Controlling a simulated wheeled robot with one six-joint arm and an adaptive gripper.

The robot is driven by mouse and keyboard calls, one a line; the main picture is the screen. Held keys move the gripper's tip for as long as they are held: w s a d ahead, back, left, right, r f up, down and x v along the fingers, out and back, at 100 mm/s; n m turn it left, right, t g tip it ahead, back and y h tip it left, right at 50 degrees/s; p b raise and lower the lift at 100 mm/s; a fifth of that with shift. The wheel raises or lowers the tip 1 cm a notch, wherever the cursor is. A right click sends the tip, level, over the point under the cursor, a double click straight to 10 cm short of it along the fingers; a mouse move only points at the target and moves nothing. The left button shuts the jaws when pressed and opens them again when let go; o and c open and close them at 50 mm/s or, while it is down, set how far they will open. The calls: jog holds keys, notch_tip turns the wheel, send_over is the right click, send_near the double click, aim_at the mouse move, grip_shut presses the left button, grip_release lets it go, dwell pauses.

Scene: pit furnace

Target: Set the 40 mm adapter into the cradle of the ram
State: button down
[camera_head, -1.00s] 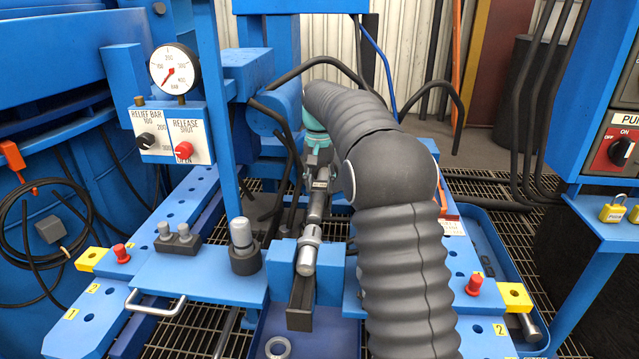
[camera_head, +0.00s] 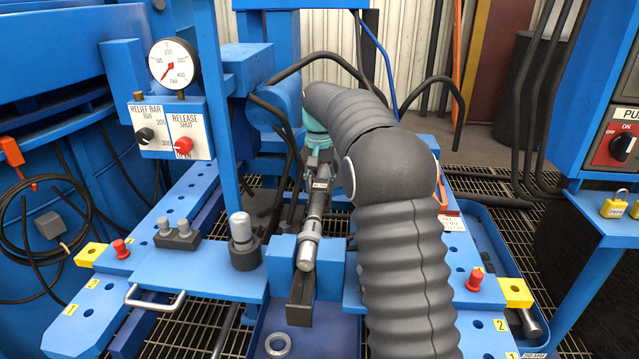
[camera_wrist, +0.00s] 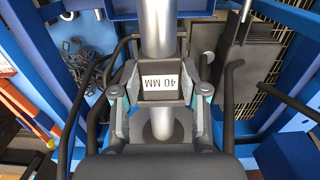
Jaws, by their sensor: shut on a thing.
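The 40 mm adapter (camera_wrist: 163,82) is a grey metal rod with a black block labelled "40 MM". My gripper (camera_wrist: 160,95) is shut on this block, with a finger on each side. In the head view the adapter's block (camera_head: 321,184) shows small beside my dark arm sleeve, and the gripper is largely hidden behind the arm. A silver collared rod (camera_head: 309,240) runs from the block down toward me, over the blue notched support (camera_head: 280,262). I cannot tell which part is the ram's cradle or whether the adapter touches it.
A black bar (camera_head: 300,300) lies below the rod's near end. A metal ring (camera_head: 278,344) lies in the blue tray. A grey-capped post (camera_head: 241,235) stands left of the support. Black hoses (camera_head: 285,115) arch close to the gripper. A pressure gauge (camera_head: 173,63) stands at left.

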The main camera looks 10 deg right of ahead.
jog(key=c, duration=0.5)
grip_release()
jog(key=shift+r, duration=0.1)
notch_tip(320, 180, up, 12)
jog(key=shift+f, duration=0.1)
jog(key=shift+s, duration=0.1)
dwell(0.4)
